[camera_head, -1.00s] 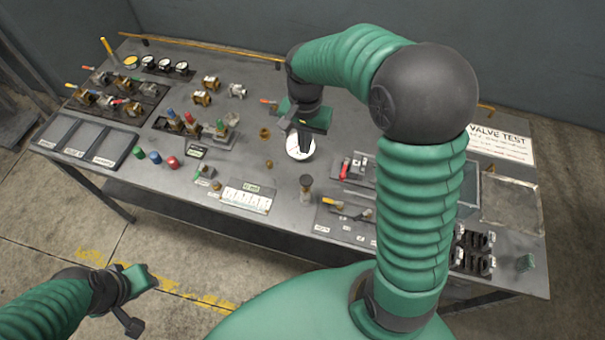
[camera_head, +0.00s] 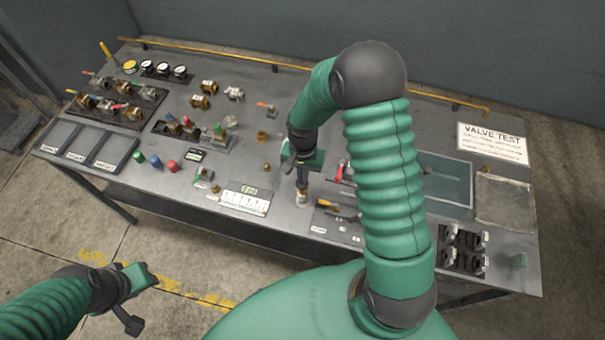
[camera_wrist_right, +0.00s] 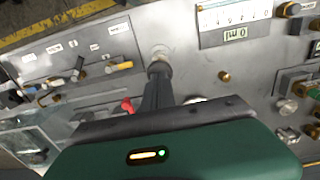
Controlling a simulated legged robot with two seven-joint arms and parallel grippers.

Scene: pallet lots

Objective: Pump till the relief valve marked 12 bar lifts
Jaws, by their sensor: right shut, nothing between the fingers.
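My right gripper (camera_head: 302,187) is shut and empty, pointing down over a small upright post (camera_head: 302,199) near the bench's front edge. In the right wrist view the closed fingers (camera_wrist_right: 158,75) reach the post's round top (camera_wrist_right: 159,54); I cannot tell whether they touch it. A white round gauge face (camera_wrist_right: 196,100) shows partly behind my wrist. My left gripper (camera_head: 135,299) is open and empty, off the bench's front.
A white scale plate (camera_head: 245,199) lies left of the post. A panel with a yellow lever (camera_head: 340,207) is to its right. Brass fittings, small gauges (camera_head: 163,69) and trays (camera_head: 87,143) fill the left. A VALVE TEST sign (camera_head: 493,143) lies at the right.

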